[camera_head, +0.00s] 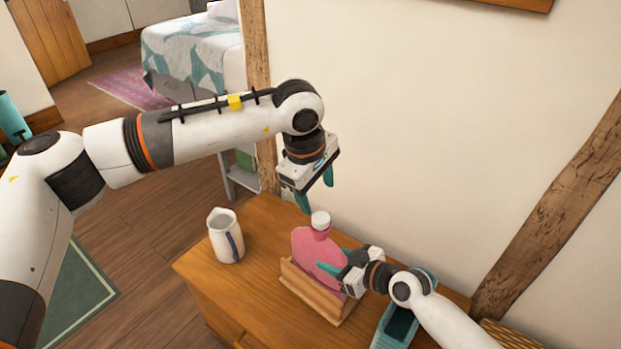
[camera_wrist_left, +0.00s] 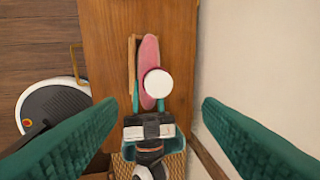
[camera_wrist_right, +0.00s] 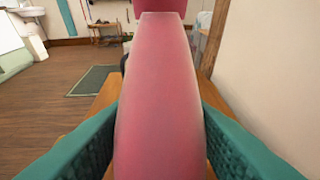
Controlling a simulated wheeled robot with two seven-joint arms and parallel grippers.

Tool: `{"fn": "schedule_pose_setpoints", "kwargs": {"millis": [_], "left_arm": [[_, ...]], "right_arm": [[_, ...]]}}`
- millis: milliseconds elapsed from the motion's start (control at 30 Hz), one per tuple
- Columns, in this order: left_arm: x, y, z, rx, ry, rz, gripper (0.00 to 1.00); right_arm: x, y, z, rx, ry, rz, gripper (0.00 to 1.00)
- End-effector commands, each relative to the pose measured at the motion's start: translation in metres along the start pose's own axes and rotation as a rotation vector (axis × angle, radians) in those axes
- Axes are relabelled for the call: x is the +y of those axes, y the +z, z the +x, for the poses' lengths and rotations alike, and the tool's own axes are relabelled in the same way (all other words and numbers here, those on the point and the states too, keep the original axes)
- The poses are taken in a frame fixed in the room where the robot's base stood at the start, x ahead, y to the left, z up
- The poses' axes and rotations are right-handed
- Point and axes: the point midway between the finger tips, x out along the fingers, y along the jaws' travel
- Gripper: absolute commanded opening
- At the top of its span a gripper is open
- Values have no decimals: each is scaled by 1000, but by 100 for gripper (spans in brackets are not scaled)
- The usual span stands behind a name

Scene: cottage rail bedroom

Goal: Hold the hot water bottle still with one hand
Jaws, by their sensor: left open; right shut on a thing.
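The pink hot water bottle (camera_head: 318,250) with a white cap (camera_head: 320,219) stands upright in a wooden holder (camera_head: 311,293) on the wooden cabinet top. My right gripper (camera_head: 338,272) is shut on the bottle from the right side; in the right wrist view the pink body (camera_wrist_right: 161,95) fills the space between the teal fingers. My left gripper (camera_head: 316,190) is open and empty, above the bottle and apart from it. The left wrist view looks down on the round white cap (camera_wrist_left: 158,83) and the pink bottle (camera_wrist_left: 149,52).
A white jug (camera_head: 225,238) with a blue handle stands to the left on the cabinet top (camera_head: 262,222). A teal open container (camera_head: 399,327) sits at the right, by my right arm. The wall (camera_head: 440,130) rises close behind the cabinet.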

Motion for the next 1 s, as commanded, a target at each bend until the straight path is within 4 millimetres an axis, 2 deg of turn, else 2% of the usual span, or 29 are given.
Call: {"fn": "schedule_pose_setpoints", "kwargs": {"millis": [400,600,800,1000], "left_arm": [[4,0,-20,-4,-31,-886,60],[6,0,-28,3,-49,-1274,60],[7,0,-33,9,-59,-1516,60],[8,0,-35,13,-62,-1593,60]], "right_arm": [[0,0,0,1,0,1,0],[0,0,0,1,0,1,0],[0,0,0,1,0,1,0],[0,0,0,1,0,1,0]]}}
